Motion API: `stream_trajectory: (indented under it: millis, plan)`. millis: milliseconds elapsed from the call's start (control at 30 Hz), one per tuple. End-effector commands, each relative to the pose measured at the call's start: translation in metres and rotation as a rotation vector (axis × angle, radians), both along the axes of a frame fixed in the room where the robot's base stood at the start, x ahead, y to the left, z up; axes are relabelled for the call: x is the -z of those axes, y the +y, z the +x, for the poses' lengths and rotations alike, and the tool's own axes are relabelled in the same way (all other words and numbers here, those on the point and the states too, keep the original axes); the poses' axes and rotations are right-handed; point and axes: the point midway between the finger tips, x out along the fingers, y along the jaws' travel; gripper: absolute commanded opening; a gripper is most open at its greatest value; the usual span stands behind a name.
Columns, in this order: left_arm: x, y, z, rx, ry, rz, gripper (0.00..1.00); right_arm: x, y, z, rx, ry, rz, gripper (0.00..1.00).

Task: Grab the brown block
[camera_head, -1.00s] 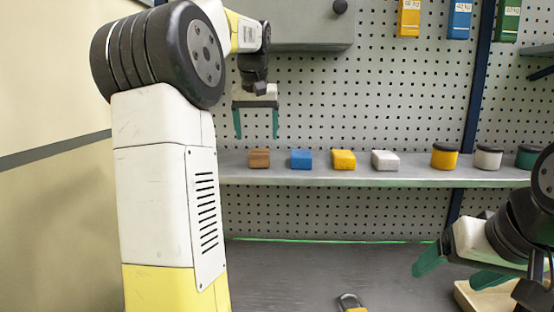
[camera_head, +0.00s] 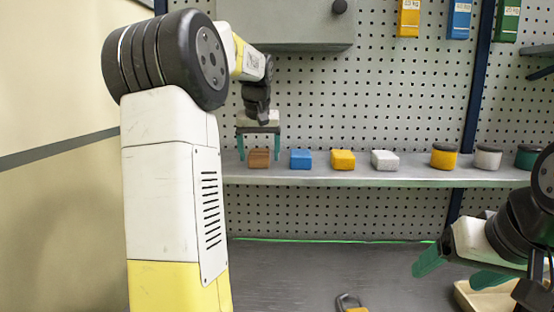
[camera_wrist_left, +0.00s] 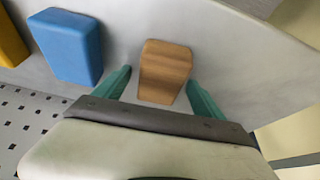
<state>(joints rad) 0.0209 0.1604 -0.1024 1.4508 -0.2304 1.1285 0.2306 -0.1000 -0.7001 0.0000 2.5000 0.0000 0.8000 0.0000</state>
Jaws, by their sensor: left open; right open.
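The brown block (camera_head: 258,158) is a small wood-grained block at the left end of the shelf. My left gripper (camera_head: 259,156) is open above it, with its two green fingers pointing down, one on each side of the block in the head view. In the left wrist view, the brown block (camera_wrist_left: 164,72) lies between and just beyond the open fingertips (camera_wrist_left: 160,80), with a gap on both sides. My right gripper (camera_head: 462,270) is open and empty at the lower right, far from the block.
A blue block (camera_head: 301,159), a yellow block (camera_head: 343,160) and a white block (camera_head: 385,160) stand to the right on the shelf (camera_head: 410,178). A pegboard (camera_head: 400,90) is behind, and a grey cabinet (camera_head: 285,25) hangs above.

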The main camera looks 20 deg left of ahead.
Motion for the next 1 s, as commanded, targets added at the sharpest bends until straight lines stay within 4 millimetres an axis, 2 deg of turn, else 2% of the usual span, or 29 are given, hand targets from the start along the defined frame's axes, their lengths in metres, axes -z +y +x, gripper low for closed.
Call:
stream_trajectory:
  millis: [600,900,967,1000]
  plan:
    - [0.0046,0.0,-0.0003,0.0,0.0,0.0,0.78,0.0,0.0,0.0,0.0,0.0,0.0,0.8]
    - [0.0044,-0.0001,-0.0002,0.0,0.0,0.0,0.19,0.0,0.0,0.0,0.0,0.0,0.0,0.8]
    - [0.0044,0.0,-0.0001,0.0,0.0,0.0,0.07,0.0,0.0,0.0,0.0,0.0,0.0,0.8]
    - [0.0039,0.0,0.0,0.0,-0.001,0.0,0.05,0.0,0.0,0.0,0.0,0.0,0.0,0.8]
